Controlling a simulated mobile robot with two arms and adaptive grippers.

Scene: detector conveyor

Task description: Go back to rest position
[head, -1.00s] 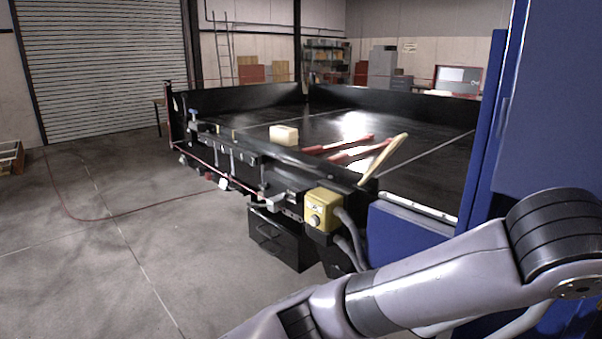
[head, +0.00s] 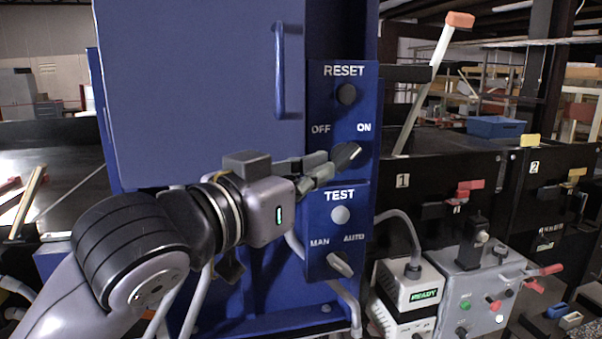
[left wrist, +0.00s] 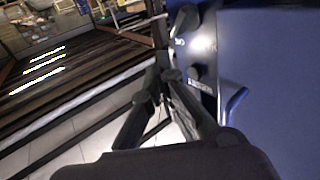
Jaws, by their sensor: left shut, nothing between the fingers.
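My left gripper (head: 318,172) is in front of the blue control panel (head: 318,240), between the OFF/ON knob and the TEST button. Its fingers are shut with nothing between them. The OFF/ON knob (head: 346,154) is right by the fingertips and its pointer is tilted toward ON; I cannot tell whether they touch. In the left wrist view the gripper fingers (left wrist: 160,95) point up toward the panel edge. The RESET button (head: 346,94), the TEST button (head: 341,215) and the MAN/AUTO knob (head: 340,263) are uncovered. My right gripper does not show.
The blue cabinet door (head: 195,90) with its handle (head: 280,70) stands behind my left arm. To the right are a white READY box (head: 408,290), a grey control box (head: 480,290) and a tilted lever (head: 430,85). A black conveyor bed (head: 70,195) lies at left.

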